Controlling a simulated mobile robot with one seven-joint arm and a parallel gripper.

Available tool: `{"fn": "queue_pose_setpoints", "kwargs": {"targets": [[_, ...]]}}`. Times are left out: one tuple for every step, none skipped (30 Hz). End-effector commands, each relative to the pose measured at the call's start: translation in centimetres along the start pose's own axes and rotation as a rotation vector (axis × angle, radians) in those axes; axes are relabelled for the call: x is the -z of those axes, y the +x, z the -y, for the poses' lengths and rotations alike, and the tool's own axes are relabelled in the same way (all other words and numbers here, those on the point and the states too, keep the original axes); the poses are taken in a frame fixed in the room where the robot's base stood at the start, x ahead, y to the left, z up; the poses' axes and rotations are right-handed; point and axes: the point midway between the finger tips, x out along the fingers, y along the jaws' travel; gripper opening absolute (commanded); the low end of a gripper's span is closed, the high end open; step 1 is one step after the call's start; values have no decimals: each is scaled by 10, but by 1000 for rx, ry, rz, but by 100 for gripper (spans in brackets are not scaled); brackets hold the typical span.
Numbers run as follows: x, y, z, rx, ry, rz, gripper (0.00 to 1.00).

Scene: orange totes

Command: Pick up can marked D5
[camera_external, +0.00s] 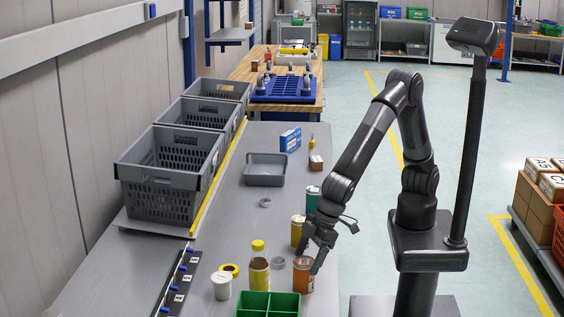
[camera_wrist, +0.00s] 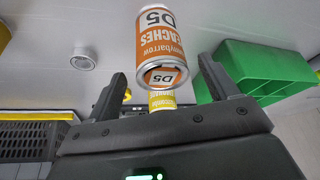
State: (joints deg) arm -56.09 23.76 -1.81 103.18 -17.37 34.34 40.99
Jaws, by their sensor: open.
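The can marked D5 (camera_wrist: 160,40) has an orange and white label with dark D5 lettering and appears upside down in the wrist view. In the external view an orange can (camera_external: 303,276), seemingly the same one, stands near the table's right edge. My gripper (camera_external: 315,257) is just above and beside this can, pointing down at it. In the wrist view my gripper (camera_wrist: 161,72) has its fingers spread, with the D5 can between and beyond the tips. I see a gap at each side of the can.
A green divided bin (camera_external: 252,302) stands close in front of the can. Grey crates (camera_external: 158,205) line the left; a grey tray (camera_external: 264,178) lies further back.

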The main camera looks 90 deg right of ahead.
Motion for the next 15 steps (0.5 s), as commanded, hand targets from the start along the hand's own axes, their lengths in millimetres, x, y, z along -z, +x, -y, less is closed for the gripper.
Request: {"fn": "queue_pose_setpoints", "kwargs": {"targets": [[0,4,0,0,0,-1,79],[0,7,0,0,0,-1,79],[0,11,0,0,0,0,79],[0,15,0,-1,0,1,79],[0,19,1,-1,0,1,79],[0,25,1,-1,0,1,79],[0,30,1,-1,0,1,79],[0,35,2,-1,0,2,79],[0,40,2,-2,0,1,79],[0,44,1,-1,1,1,79],[0,47,1,-1,1,0,79],[0,51,1,-1,1,0,79],[1,52,1,-1,1,-1,79],[1,54,1,0,1,-1,79],[1,55,1,0,1,-1,79]]}}
